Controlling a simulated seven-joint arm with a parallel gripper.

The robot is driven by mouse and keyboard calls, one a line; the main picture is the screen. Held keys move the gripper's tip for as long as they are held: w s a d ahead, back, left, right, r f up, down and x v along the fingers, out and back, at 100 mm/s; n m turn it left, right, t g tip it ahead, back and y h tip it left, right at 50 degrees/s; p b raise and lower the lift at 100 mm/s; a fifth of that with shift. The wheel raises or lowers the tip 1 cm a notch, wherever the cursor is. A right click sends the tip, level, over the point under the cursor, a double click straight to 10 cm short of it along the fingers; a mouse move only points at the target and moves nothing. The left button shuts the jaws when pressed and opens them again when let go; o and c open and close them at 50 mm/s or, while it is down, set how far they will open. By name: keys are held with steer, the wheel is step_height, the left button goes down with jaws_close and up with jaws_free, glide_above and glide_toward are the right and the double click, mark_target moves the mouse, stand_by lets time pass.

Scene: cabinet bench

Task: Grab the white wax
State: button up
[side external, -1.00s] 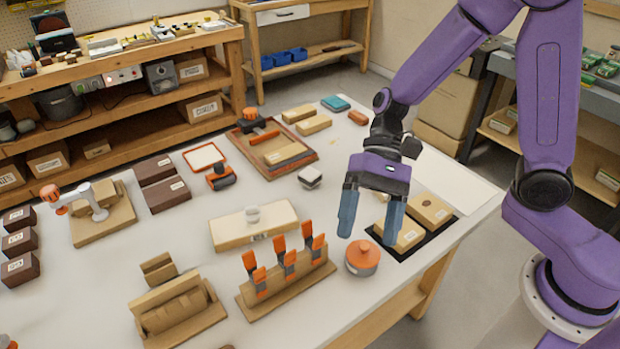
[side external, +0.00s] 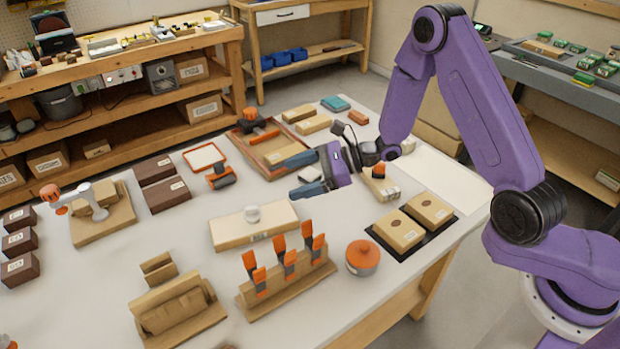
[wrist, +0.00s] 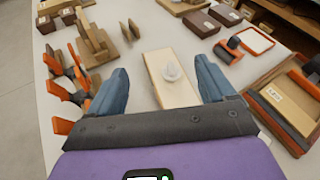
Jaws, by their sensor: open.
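My gripper (side external: 304,175) is open and empty, held above the table with its fingers pointing left. A small white piece (side external: 253,214) stands on a pale wooden board to the left of and below the fingertips in the side view. In the wrist view the white piece (wrist: 171,72) looks cone-shaped and shows between the two open fingers (wrist: 161,64), farther out and apart from them. I cannot tell which of the two is the wax.
The pale board (side external: 226,234) lies mid-table. A rack with orange-handled tools (side external: 285,280) and an orange-lidded pot (side external: 362,258) stand in front. A wooden tray (side external: 262,163) with an orange-handled tool lies behind. Two boxes sit on a black mat (side external: 377,240) at right.

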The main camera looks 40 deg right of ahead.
steer(key=w+d+f+m+t+h, duration=0.2)
steer(key=d+f+m+t+h, duration=0.25)
steer(key=d, duration=0.25)
steer(key=m+t+h, duration=0.1)
steer(key=m+h, duration=0.4)
steer(key=m, duration=0.2)
glide_toward(313, 174)
steer(key=shift+y, duration=0.25)
steer(key=x, duration=0.7)
steer(key=shift+w+d+f, duration=0.1)
steer(key=shift+w+d, duration=0.2)
steer(key=shift+w, duration=0.1)
steer(key=shift+x, duration=2.65)
steer(key=shift+a, duration=0.2)
steer(key=shift+t, duration=0.25)
steer(key=c, duration=1.1)
